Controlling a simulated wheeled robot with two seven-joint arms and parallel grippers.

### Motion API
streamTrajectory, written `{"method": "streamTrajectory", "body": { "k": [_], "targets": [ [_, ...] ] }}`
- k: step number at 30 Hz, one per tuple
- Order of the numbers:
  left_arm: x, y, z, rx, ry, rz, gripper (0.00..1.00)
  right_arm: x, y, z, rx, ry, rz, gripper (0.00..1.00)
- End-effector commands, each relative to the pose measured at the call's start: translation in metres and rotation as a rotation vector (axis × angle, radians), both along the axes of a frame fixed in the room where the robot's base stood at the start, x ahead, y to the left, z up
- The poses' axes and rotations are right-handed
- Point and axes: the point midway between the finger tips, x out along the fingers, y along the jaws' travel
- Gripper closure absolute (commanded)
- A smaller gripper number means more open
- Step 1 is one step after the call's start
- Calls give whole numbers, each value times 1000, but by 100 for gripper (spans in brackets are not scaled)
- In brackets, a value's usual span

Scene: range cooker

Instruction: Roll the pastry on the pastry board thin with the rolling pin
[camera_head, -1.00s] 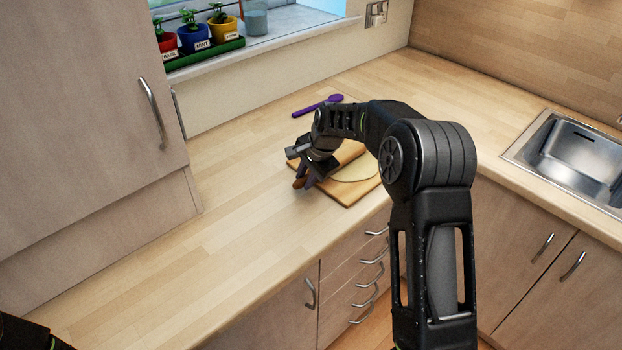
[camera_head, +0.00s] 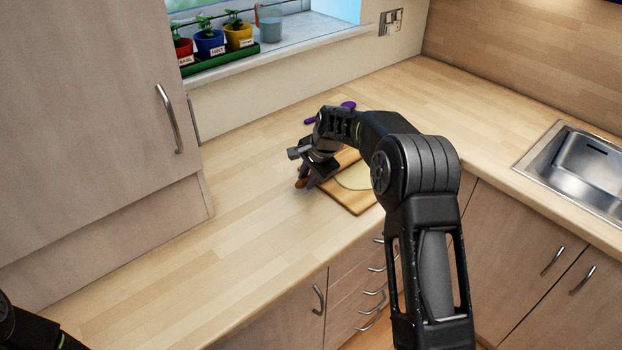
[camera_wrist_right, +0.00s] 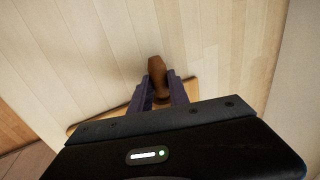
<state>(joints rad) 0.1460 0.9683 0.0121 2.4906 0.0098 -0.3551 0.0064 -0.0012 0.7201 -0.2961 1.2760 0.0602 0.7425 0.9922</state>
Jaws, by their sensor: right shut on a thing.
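The pastry (camera_head: 353,178) is a pale, flat, rounded sheet on the wooden pastry board (camera_head: 354,205), partly hidden behind my right arm. My right gripper (camera_head: 305,179) is at the board's left side. It is shut on the brown wooden rolling pin (camera_head: 300,184), and little of the pin shows in the head view. In the right wrist view the pin (camera_wrist_right: 155,70) stands out between the two dark fingers (camera_wrist_right: 162,88), with the board's edge (camera_wrist_right: 76,127) below. Whether the pin touches the pastry is hidden. Only part of my left arm shows at the bottom left; its gripper is out of view.
A purple spoon (camera_head: 348,105) lies behind the board, partly hidden by my arm. A sink (camera_head: 580,165) is at the right. Potted herbs (camera_head: 210,40) stand on the windowsill. A cupboard (camera_head: 90,100) rises at the left. The worktop (camera_head: 200,230) left of the board is clear.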

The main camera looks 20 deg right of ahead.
Motion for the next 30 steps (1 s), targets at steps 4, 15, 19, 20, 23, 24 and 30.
{"method": "streamTrajectory", "body": {
  "k": [4,15,19,20,23,24,30],
  "targets": [
    [0,0,-1,0,0,0,0,-2,0,-3,0,6,0,100],
    [0,0,-9,0,0,0,0,-19,-5,-3,1,6,-1,100],
    [0,0,-11,0,0,0,0,-29,-8,-2,1,5,0,100],
    [0,0,-12,0,0,0,0,-31,-9,-1,1,5,0,100],
    [0,0,-12,0,0,0,0,-34,-9,-1,1,6,1,100],
    [0,0,-12,0,0,0,0,-34,-9,-1,1,6,1,100],
    [0,0,-12,0,0,0,0,-33,-9,0,1,4,1,100]
  ]
}}
